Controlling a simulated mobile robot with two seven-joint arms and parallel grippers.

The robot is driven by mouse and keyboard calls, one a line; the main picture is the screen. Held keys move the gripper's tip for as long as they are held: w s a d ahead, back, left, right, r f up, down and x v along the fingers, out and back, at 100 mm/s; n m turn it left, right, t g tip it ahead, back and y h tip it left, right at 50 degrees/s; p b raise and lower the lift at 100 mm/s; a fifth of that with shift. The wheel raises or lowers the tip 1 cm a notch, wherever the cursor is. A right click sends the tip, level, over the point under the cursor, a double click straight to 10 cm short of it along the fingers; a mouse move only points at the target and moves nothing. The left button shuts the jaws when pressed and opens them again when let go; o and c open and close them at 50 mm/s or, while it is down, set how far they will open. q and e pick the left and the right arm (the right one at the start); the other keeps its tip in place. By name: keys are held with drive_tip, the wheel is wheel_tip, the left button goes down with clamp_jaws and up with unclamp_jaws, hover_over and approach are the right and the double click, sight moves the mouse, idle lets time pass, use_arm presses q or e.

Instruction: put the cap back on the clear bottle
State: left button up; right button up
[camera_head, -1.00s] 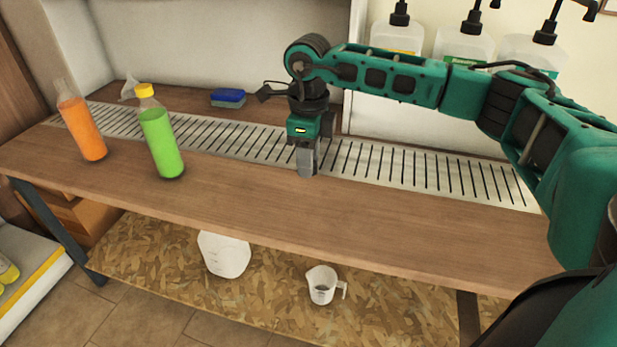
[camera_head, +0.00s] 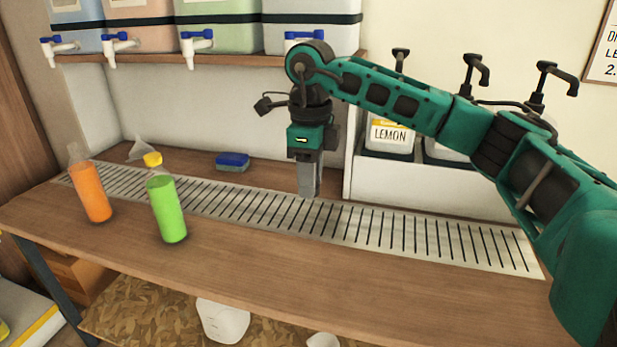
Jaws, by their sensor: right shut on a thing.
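The orange bottle (camera_head: 91,194) stands upright at the left of the bench. Its clear neck shows no cap on top. My right gripper (camera_head: 309,191) points down over the slotted metal strip, well to the right of both bottles. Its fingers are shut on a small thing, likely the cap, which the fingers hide. My left gripper is not in view.
A blue sponge (camera_head: 232,161) lies behind the metal strip (camera_head: 400,233). A clear funnel (camera_head: 141,148) is behind the green bottle. Tap containers (camera_head: 221,26) stand on the shelf above; pump bottles (camera_head: 389,138) stand at the back right. The front of the bench is clear.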

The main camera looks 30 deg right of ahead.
drive_tip(key=shift+s+a+n, duration=0.1)
drive_tip(key=shift+a+n, duration=0.2)
drive_tip(key=shift+n, duration=0.2)
drive_tip(key=s+a+n, duration=0.3)
drive_tip(key=a+n, duration=0.2)
drive_tip(key=n, duration=0.8)
drive_tip(key=s+a+f+n, duration=0.1)
drive_tip(key=s+a+n, duration=0.2)
drive_tip(key=n, duration=1)
drive_tip(key=shift+s+a+n, duration=0.35)
drive_tip(key=shift+a+n, duration=0.05)
drive_tip(key=shift+a, duration=0.85)
